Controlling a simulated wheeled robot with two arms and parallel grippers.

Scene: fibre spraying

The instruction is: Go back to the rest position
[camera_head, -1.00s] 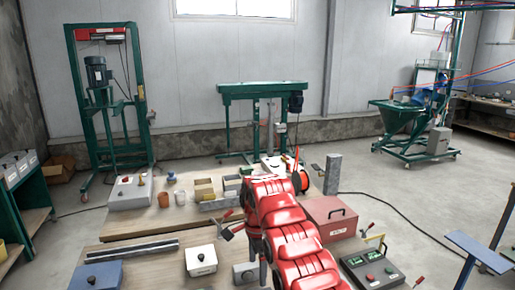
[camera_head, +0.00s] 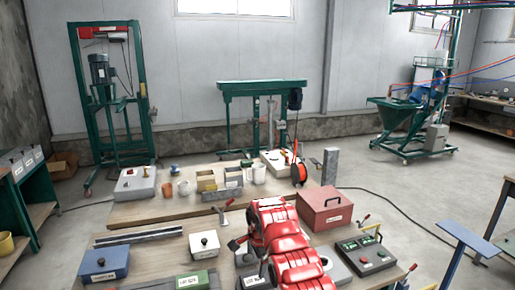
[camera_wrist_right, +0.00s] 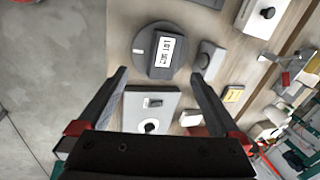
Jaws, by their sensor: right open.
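My right arm (camera_head: 285,240) is red and reaches in from the bottom of the head view over the near workbench. My right gripper (camera_head: 250,261) has dark fingers and hangs above the bench's near middle. In the right wrist view the gripper (camera_wrist_right: 159,76) is open, its two fingers wide apart with nothing between them. Beyond its fingertips lies a dark round piece with a white lot label (camera_wrist_right: 165,50). Below that is a grey plate with a black knob (camera_wrist_right: 147,108). My left gripper is not in view.
A white knobbed box (camera_head: 204,244), a blue box (camera_head: 104,262) and a green box (camera_head: 197,281) stand left.

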